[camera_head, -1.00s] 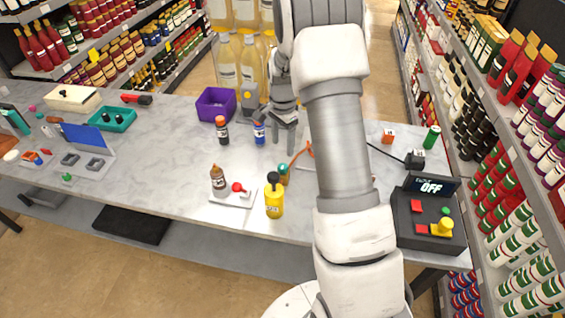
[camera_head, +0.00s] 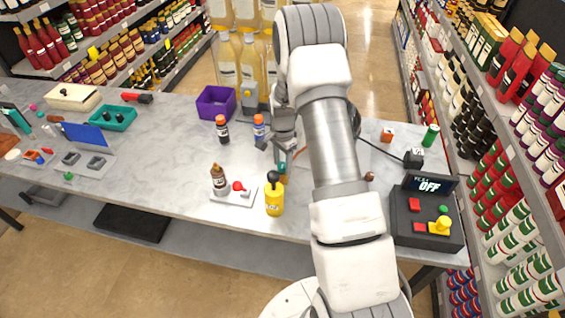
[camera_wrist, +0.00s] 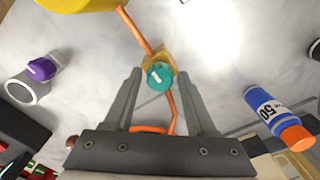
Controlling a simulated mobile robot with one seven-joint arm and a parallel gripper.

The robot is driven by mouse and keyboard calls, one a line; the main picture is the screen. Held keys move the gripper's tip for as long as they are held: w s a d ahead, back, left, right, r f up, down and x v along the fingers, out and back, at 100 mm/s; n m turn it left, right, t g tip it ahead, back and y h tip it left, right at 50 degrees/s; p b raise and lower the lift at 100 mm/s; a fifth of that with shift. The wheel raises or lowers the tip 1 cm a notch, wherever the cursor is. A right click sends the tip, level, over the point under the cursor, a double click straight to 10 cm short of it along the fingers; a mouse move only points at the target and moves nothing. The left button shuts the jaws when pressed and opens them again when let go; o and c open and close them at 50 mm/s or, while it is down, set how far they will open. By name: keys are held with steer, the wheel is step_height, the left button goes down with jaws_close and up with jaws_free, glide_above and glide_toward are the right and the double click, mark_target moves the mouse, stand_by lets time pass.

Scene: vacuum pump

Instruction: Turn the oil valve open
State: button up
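A small valve with a round teal knob (camera_wrist: 160,75) sits on a yellow body in a copper-coloured pipe (camera_wrist: 137,30) in the wrist view. In the head view the valve (camera_head: 283,169) shows partly, behind the yellow bottle's black top. I take it for the oil valve; no label can be read. My gripper (camera_wrist: 159,73) is open and points down at it, its two fingers apart with the knob showing between their tips. I cannot tell how far the tips are above the knob. In the head view my gripper (camera_head: 283,150) is just behind the valve.
A yellow bottle (camera_head: 274,198) stands just in front of the valve. A blue bottle with an orange cap (camera_wrist: 272,112) is to the right in the wrist view. A purple knob (camera_wrist: 41,69) is to the left. A control box (camera_head: 428,222) reading OFF stands at the table's right end.

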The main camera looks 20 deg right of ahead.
jaws_close()
steer(key=n+b, duration=0.3)
steer(key=shift+f+n, duration=0.15)
steer(key=shift+n, duration=0.25)
steer(key=n+b, duration=0.3)
steer(key=n, duration=0.2)
steer(key=n+b, duration=0.1)
steer(key=n, duration=0.4)
steer(key=shift+b, duration=0.35)
steer(key=shift+r+n+b, duration=0.2)
steer(key=shift+n+b, duration=0.1)
steer(key=shift+n, duration=1.8)
